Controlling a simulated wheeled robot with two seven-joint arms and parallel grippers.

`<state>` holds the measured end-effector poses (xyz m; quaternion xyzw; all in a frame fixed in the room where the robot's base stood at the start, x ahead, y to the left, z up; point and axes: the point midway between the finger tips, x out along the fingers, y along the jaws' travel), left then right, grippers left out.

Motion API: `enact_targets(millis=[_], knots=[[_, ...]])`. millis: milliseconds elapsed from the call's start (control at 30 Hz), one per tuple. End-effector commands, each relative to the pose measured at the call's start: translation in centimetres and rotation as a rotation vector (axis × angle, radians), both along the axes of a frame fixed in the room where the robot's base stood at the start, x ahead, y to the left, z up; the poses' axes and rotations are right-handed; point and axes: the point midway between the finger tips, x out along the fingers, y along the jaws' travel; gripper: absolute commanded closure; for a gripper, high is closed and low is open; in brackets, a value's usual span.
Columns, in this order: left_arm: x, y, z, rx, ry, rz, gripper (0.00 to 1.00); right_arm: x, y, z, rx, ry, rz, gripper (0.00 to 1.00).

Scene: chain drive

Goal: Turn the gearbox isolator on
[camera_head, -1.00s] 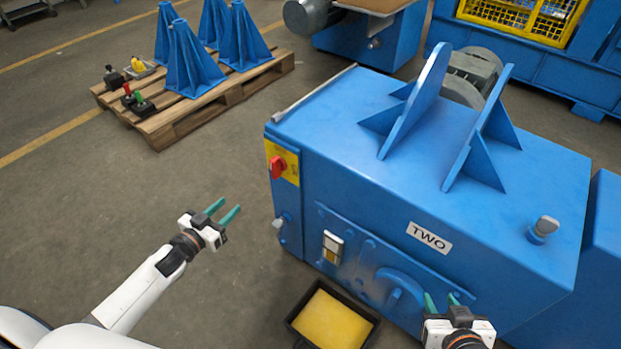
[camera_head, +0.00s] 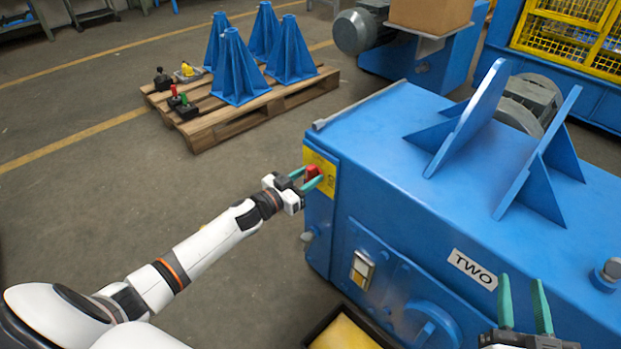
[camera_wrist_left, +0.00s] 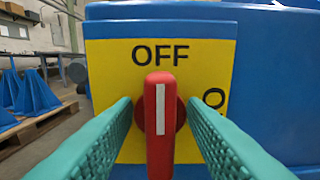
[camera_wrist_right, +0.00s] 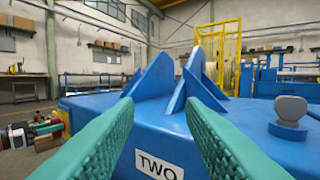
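The gearbox isolator is a red rotary handle (camera_wrist_left: 160,125) on a yellow plate (camera_wrist_left: 215,60) on the blue gearbox. Its white line stands upright, in line with the word OFF above it. In the head view the red handle (camera_head: 311,173) is at the gearbox's upper left end. My left gripper (camera_head: 312,180) is open, its green fingers on either side of the handle, with gaps showing in the left wrist view. A letter O shows at the right of the plate, the rest hidden by a finger. My right gripper (camera_head: 525,290) is open and empty beside the TWO label (camera_head: 473,269).
The blue gearbox (camera_head: 400,150) has upright fins (camera_head: 470,120) on top. A grey-topped knob (camera_head: 608,270) is at its right. A pallet (camera_head: 215,125) with blue stands is on the floor behind. A black tray (camera_head: 322,328) with yellow contents lies in front.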

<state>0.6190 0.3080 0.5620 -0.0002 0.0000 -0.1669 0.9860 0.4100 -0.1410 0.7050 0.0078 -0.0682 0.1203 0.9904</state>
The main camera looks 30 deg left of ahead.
Motion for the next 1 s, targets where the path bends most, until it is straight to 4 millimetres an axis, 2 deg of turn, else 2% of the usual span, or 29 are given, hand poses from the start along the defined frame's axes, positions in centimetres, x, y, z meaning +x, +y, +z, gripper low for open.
enact_targets(millis=[133,433,667,1000], knots=[[0.87,-0.33,0.01,0.001,-0.001,-0.001,0.62,-0.07,0.11,0.76,0.014,-0.052,0.003,0.64],[1.0,-0.38,0.02,0.0,0.0,0.0,0.62,-0.1,0.13,1.0,0.017,-0.064,0.003,0.64],[0.98,-0.36,0.01,0.0,0.0,0.0,0.98,-0.11,0.12,0.98,0.017,-0.063,0.003,0.64],[0.97,-0.39,0.05,0.03,-0.011,0.0,1.0,-0.05,0.11,0.83,0.013,-0.044,0.003,0.64]])
